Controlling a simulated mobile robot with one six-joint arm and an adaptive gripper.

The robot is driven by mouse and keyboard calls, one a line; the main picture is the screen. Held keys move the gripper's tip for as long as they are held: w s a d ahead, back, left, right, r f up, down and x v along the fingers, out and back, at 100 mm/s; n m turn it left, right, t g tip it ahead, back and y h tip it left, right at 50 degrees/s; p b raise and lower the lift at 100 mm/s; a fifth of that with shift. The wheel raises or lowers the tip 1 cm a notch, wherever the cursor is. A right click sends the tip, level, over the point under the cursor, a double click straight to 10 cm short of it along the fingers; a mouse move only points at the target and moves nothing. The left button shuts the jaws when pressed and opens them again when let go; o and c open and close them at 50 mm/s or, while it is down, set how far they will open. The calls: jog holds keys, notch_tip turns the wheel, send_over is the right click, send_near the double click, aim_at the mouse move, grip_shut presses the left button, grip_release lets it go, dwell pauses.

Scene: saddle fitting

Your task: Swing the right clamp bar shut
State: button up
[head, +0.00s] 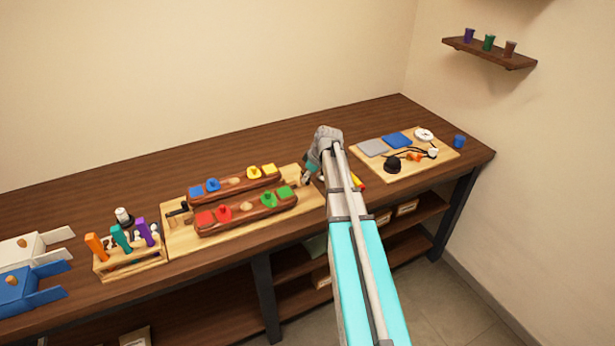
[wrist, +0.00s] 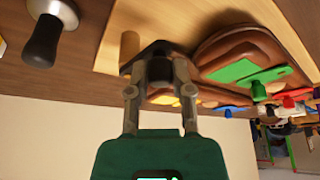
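The pale wooden board (head: 172,243) carries two long brown bodies, the front one (head: 250,217) with red and green blocks and the rear one (head: 222,195) with blue and yellow blocks. A dark clamp bar (head: 180,212) shows at the board's left end. My gripper (head: 309,176) is at the board's right end and hides most of the clamp there. In the wrist view, my gripper's fingers (wrist: 162,70) stand either side of a black knob (wrist: 160,68), seemingly part of the right clamp bar. I cannot tell whether the fingers press on it.
A tool rack (head: 130,262) with coloured handles stands left of the board. A black-handled object (wrist: 42,42) lies close to my gripper. The table behind the board is clear.

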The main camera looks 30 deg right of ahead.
aim_at(291, 176)
grip_shut()
jog(key=shift+a+m, duration=0.15)
jog(key=shift+m, duration=0.15)
jog(key=shift+w+a+m+t+h, duration=0.1)
jog(key=shift+a+m+t+h, duration=0.25)
jog(key=shift+m, duration=0.45)
jog(key=a+m+h, duration=0.1)
jog(key=m, duration=0.1)
jog(key=w+a+m+h, duration=0.1)
jog(key=m, duration=0.1)
jog(key=shift+w+m, duration=0.15)
jog(key=shift+m, duration=0.15)
jog(key=m, duration=0.2)
jog(key=w+a+m+h, duration=0.1)
jog(key=m, duration=0.1)
jog(key=shift+w, duration=0.3)
jog(key=m, duration=0.1)
jog(key=w+m+h, duration=0.1)
jog(key=m, duration=0.1)
jog(key=shift+w+a+h, duration=0.25)
jog(key=shift+w+m+g+h, duration=0.3)
jog(key=shift+w+m+g, duration=0.2)
jog(key=shift+m, duration=0.6)
